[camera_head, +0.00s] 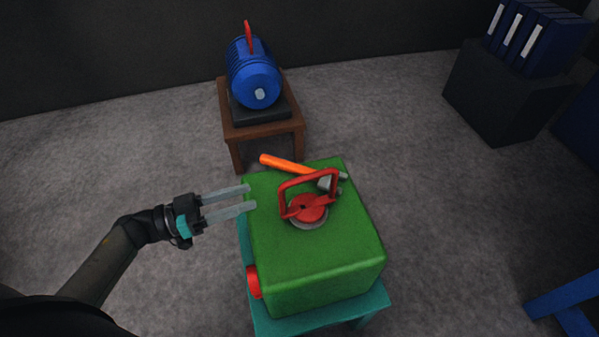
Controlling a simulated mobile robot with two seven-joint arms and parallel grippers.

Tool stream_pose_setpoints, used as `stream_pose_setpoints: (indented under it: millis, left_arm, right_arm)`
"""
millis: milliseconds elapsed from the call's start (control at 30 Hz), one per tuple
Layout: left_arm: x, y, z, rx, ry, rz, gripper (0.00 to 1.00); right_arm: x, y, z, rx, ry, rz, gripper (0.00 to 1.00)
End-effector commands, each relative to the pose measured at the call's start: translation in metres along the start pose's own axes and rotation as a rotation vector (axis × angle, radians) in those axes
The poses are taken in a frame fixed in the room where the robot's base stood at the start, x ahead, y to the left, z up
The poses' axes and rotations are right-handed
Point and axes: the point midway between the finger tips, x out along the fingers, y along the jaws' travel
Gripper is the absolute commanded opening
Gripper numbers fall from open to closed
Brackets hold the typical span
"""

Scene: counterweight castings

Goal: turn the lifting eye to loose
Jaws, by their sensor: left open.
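A red lifting eye (309,209) with an upright red loop handle stands on a round grey base on top of the green casting (325,256). The casting sits on a teal stand (325,320). My left gripper (251,198) is open and empty. Its two grey fingers point right and their tips show at the casting's left edge, left of the lifting eye and apart from it. I cannot tell the height of the fingertips over the casting. My right gripper is not in view.
A hammer with an orange handle (285,164) lies behind the lifting eye on the casting. A red round part (254,282) is on the casting's left side. A blue motor (252,77) stands on a brown table (264,131) behind. Blue binders (528,38) sit on a dark box at right.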

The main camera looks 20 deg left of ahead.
Motion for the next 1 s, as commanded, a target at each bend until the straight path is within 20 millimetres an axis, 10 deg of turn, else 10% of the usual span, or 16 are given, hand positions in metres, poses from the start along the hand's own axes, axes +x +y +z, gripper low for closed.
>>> stream_pose_setpoints:
  millis: [500,1000]
  left_arm:
    - [0.107,0.000,0.000,0.002,0.006,0.000,0.50]
    - [0.126,0.000,-0.001,0.001,0.002,-0.001,0.50]
  right_arm:
    - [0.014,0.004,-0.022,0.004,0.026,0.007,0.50]
    - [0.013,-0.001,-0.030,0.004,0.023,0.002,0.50]
